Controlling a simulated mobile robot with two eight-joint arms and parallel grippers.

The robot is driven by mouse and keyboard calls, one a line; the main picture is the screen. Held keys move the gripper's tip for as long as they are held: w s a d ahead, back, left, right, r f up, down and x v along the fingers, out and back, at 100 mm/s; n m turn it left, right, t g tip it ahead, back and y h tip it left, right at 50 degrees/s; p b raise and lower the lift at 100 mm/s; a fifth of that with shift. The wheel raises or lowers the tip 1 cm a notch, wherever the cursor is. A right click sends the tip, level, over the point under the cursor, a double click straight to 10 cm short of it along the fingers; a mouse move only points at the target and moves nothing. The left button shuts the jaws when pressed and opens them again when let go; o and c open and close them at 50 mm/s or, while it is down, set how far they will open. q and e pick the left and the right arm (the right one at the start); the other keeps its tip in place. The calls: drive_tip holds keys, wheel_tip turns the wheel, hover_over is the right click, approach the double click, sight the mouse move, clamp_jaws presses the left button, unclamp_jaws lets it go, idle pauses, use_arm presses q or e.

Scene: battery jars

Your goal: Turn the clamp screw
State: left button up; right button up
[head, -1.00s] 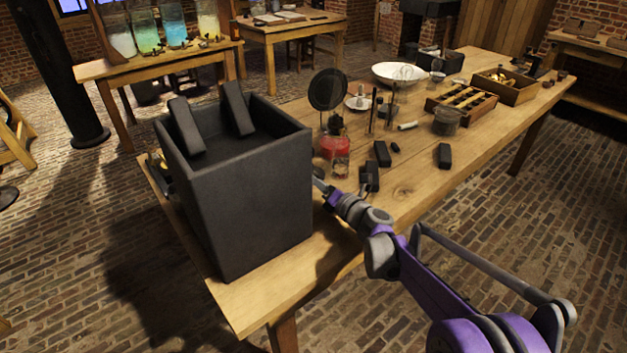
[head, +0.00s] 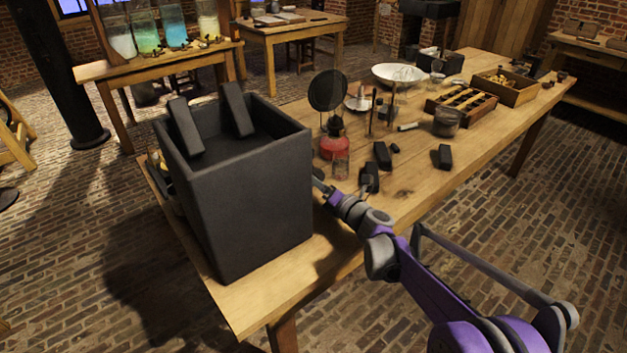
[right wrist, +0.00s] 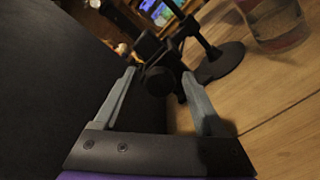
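The clamp screw shows in the right wrist view as a dark round knob (right wrist: 158,80) on a black clamp, between my right fingertips. My right gripper (right wrist: 159,72) is open, with a finger on each side of the knob; a gap shows on the left, and I cannot tell whether the right finger touches it. In the head view my right gripper (head: 321,182) is beside the large black box (head: 245,195), which partly hides that spot. The knob cannot be made out there. My left gripper is not in view.
The box wall stands close on the left in the wrist view. A black stand with a round base (right wrist: 220,62) and a glass jar (right wrist: 274,25) are close on the right. A red lamp (head: 335,138) and dark blocks (head: 383,155) stand farther along the wooden table (head: 410,180).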

drive_tip(key=p+v, duration=0.1)
drive_tip(key=v, duration=0.9)
drive_tip(key=shift+d, duration=0.1)
drive_tip(key=shift+s+d, duration=0.15)
drive_tip(key=shift+s, duration=0.2)
